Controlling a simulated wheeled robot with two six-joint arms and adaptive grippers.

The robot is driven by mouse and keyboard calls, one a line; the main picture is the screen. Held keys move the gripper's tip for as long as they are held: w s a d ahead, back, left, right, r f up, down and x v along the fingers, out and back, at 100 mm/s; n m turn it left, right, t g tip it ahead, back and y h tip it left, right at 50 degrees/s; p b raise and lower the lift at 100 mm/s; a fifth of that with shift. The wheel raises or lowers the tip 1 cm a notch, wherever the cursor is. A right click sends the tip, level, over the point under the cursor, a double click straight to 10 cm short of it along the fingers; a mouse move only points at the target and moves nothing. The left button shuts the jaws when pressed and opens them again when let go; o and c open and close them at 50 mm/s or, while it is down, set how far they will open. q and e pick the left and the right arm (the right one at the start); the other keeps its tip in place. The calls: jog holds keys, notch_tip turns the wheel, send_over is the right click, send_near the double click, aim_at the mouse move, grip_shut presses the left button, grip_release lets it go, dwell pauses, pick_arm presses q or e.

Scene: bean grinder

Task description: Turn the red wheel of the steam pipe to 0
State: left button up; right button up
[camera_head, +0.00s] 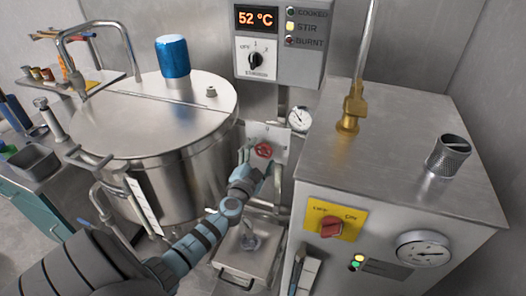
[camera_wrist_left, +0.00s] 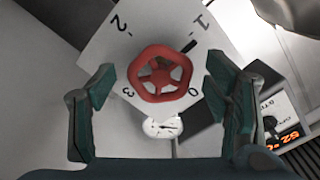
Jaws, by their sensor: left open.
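The red wheel (camera_head: 263,150) is on a pale square plate (camera_head: 281,143) on the back wall, between the big steel kettle and the steel cabinet. In the left wrist view the wheel (camera_wrist_left: 160,73) is seen face on, and its plate (camera_wrist_left: 104,48) carries the marks 0, 1, 2 and 3. A short dark bar at the wheel's upper right points towards the 1. My left gripper (camera_wrist_left: 160,88) is open, with one finger on each side of the wheel and visible gaps between. In the head view this gripper (camera_head: 257,166) partly hides the plate. My right gripper is out of view.
A round gauge (camera_head: 299,119) sits just right of the plate. A control box (camera_head: 278,40) reading 52 °C hangs above. The kettle (camera_head: 165,140) stands close left, the steel cabinet (camera_head: 390,150) close right. A steel tray (camera_head: 247,252) lies below my arm.

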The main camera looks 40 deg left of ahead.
pick_arm(q)
jog(key=shift+x, duration=1.1)
jog(key=c, duration=1.2)
